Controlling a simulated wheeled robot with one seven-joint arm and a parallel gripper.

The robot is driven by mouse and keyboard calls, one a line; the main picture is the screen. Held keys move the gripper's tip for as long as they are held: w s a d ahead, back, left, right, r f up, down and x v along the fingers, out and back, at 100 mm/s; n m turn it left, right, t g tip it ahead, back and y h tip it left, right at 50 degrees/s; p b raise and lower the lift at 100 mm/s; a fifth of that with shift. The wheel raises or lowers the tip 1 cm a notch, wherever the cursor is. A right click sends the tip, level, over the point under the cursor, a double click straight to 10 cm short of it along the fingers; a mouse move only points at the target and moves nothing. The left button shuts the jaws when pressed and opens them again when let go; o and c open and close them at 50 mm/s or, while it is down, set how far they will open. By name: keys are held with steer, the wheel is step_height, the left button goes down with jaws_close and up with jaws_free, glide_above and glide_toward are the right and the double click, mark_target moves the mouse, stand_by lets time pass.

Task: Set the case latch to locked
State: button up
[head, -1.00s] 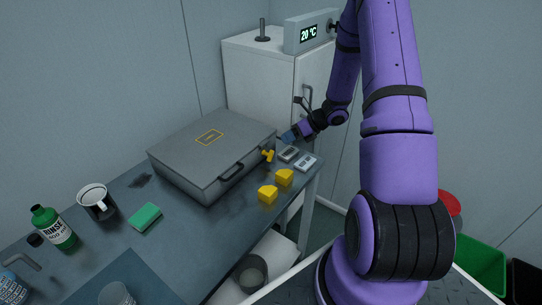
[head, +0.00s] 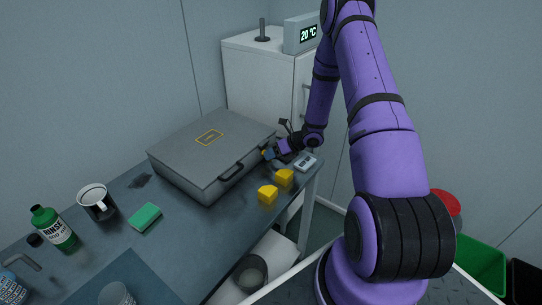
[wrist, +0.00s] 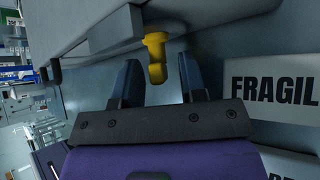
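The grey case (head: 195,150) lies closed on the dark bench, with a black handle (head: 231,171) on its front. Its yellow latch (wrist: 155,44) sticks out from the case front in the wrist view. In the head view my gripper hides most of the latch. My gripper (head: 270,153) is at the right end of the case front. In the wrist view my gripper (wrist: 158,66) is open, with one finger on each side of the latch's end. Gaps show between latch and fingers, so it does not hold the latch. I cannot read the latch's setting.
Two yellow blocks (head: 276,186) sit in front of the case. A white labelled box (head: 305,162) lies right of my gripper; a FRAGILE-type label (wrist: 272,88) shows close by in the wrist view. A green sponge (head: 145,216) and mug (head: 96,201) stand left. A white cabinet (head: 262,75) rises behind.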

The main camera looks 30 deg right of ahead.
steer(key=shift+w+a+f, duration=0.2)
steer(key=shift+a+f, duration=0.05)
jaws_close()
steer(key=shift+a+n+t+h, duration=0.15)
steer(key=shift+n+t+h, duration=0.15)
steer(key=shift+n+h, duration=0.65)
steer(key=shift+n+t+h, duration=0.25)
steer(key=shift+t+h, duration=0.05)
steer(key=shift+h, duration=0.85)
